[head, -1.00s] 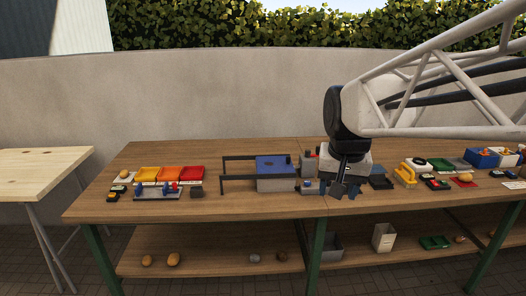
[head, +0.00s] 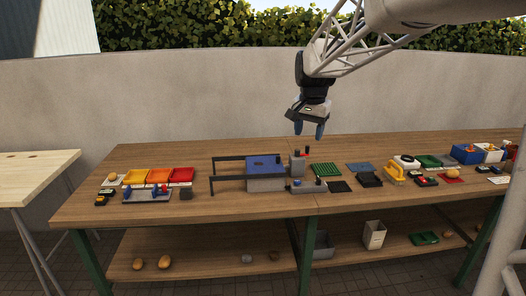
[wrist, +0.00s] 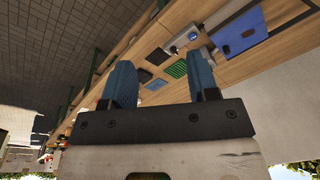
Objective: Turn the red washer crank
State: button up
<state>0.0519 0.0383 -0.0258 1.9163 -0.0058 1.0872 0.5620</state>
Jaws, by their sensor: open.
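A small red-tipped part (head: 307,153), which looks like the crank, stands at the upper right of a grey block (head: 297,166) near the middle of the table. The block adjoins a blue-topped box (head: 265,164) with two dark rails running left. My gripper (head: 309,130) hangs above the grey block, blue fingers pointing down, open and empty. It appears apart from the red part. In the wrist view the blue fingers (wrist: 160,70) are spread with nothing between them. The blue top (wrist: 240,33) shows at upper right there; I cannot make out the red part.
A grey base with a blue knob (head: 308,187) lies in front of the block. A green grid (head: 326,170) and dark trays (head: 369,180) lie to the right, near a yellow-handled tool (head: 394,174). Coloured bins (head: 159,176) stand at the left. Bare wood (head: 232,200) lies in front.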

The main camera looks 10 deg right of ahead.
jog(key=w+d+f+m, duration=0.2)
jog(key=w, duration=1)
jog(key=m+g, duration=0.1)
jog(key=m, duration=0.5)
send_over(298, 150)
jog(key=f, duration=1.6)
jog(key=shift+s+a+f, duration=0.1)
jog(key=shift+s+a, duration=0.05)
jog(key=shift+s, duration=0.05)
jog(key=shift+w+f, duration=0.45)
jog(key=shift+w, duration=0.05)
jog(key=shift+f, duration=0.1)
jog(key=shift+f, duration=3.85)
jog(key=c, duration=0.9)
